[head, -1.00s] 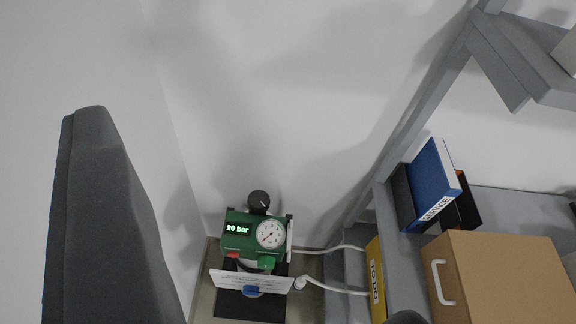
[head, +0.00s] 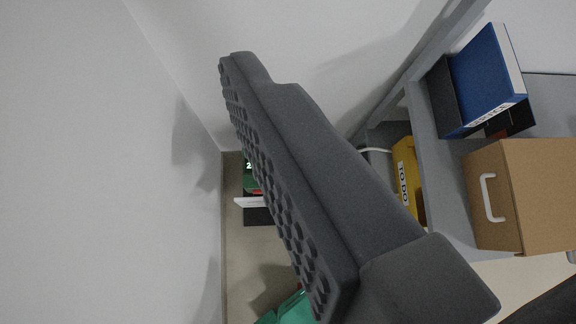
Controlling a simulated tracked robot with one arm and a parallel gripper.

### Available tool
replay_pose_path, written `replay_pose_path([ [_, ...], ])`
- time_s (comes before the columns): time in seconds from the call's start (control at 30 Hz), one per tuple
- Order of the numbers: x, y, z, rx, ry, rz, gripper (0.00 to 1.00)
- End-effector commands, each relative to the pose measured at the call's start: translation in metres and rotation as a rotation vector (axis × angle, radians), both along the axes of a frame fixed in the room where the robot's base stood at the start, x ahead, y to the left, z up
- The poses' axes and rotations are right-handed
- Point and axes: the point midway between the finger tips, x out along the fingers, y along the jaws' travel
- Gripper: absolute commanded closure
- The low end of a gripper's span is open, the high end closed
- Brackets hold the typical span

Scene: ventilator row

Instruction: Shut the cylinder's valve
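One dark grey finger of my gripper (head: 240,75) runs diagonally across the head view, close to the camera. Its studded pad faces left, bare, with nothing against it; the other finger is not in view. Behind it, low on the floor by the wall corner, is the green pressure unit (head: 250,183). Only its left edge shows, with the start of a lit green readout and part of a white label plate (head: 248,202). The finger hides its dial and black knob. A green object (head: 283,310) shows partly at the bottom edge; I cannot tell whether it is the cylinder. No valve is clearly visible.
A grey shelf (head: 447,185) stands at the right with a blue binder (head: 487,75), a cardboard box (head: 540,195) with a white handle, and a yellow "TO DO" box (head: 403,165) beside it. Bare white walls fill the left. Some floor (head: 237,255) is clear.

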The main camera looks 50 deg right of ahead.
Motion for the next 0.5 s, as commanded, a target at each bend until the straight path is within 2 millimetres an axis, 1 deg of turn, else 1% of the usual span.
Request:
replay_pose_path([
  [0.03,0.015,-0.008,-0.014,0.021,0.037,-0.044,0.29],
  [0.2,0.049,-0.028,-0.057,0.107,0.148,-0.206,0.29],
  [0.37,0.077,-0.046,-0.104,0.182,0.244,-0.363,0.29],
  [0.5,0.096,-0.061,-0.148,0.242,0.322,-0.504,0.29],
])
